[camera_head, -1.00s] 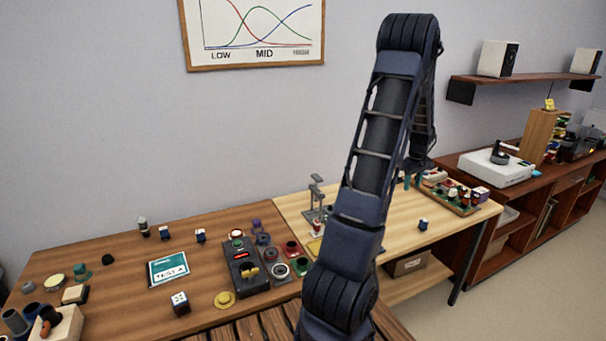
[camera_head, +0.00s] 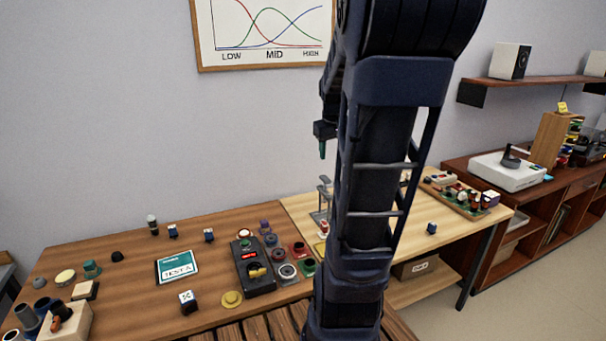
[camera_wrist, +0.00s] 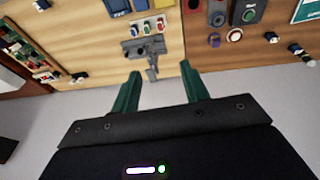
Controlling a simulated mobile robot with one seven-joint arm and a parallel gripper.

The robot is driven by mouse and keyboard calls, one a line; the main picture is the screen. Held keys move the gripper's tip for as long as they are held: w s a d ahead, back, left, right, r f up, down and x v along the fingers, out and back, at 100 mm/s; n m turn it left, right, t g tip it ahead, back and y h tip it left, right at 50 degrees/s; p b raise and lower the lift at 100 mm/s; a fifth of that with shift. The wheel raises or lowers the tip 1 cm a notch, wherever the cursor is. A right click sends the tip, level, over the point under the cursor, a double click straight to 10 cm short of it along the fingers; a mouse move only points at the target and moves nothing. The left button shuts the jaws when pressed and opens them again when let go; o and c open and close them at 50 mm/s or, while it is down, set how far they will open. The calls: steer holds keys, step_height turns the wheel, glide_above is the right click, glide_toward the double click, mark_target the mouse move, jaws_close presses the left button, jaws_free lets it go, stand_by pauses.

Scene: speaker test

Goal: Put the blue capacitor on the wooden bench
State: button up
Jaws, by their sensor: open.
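Several small blue-and-white blocks are in the head view. One stands at the front of the brown table (camera_head: 187,301), two at its back (camera_head: 172,231) (camera_head: 208,235), and one on the lighter table (camera_head: 431,228). I cannot tell which is the blue capacitor. A slatted wooden bench (camera_head: 258,329) shows at the bottom edge, partly hidden by my arm. My gripper (camera_wrist: 160,88) has teal fingers spread apart and empty in the wrist view. One fingertip shows in the head view (camera_head: 322,149), high above the tables and apart from every block.
A black control box (camera_head: 252,268), a teal-and-white box (camera_head: 177,267) and several round parts crowd the brown table (camera_head: 120,265). A grey stand (camera_head: 323,200) rises on the lighter table (camera_head: 395,252). A dark red cabinet (camera_head: 500,250) stands right. My arm covers the middle.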

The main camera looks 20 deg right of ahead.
steer(key=s+a+t+y, duration=0.1)
steer(key=s+a, duration=1.2)
steer(key=a, duration=0.2)
steer(key=shift+s+a+r+t, duration=0.2)
steer(key=shift+r+t, duration=0.15)
steer(key=shift+t, duration=0.05)
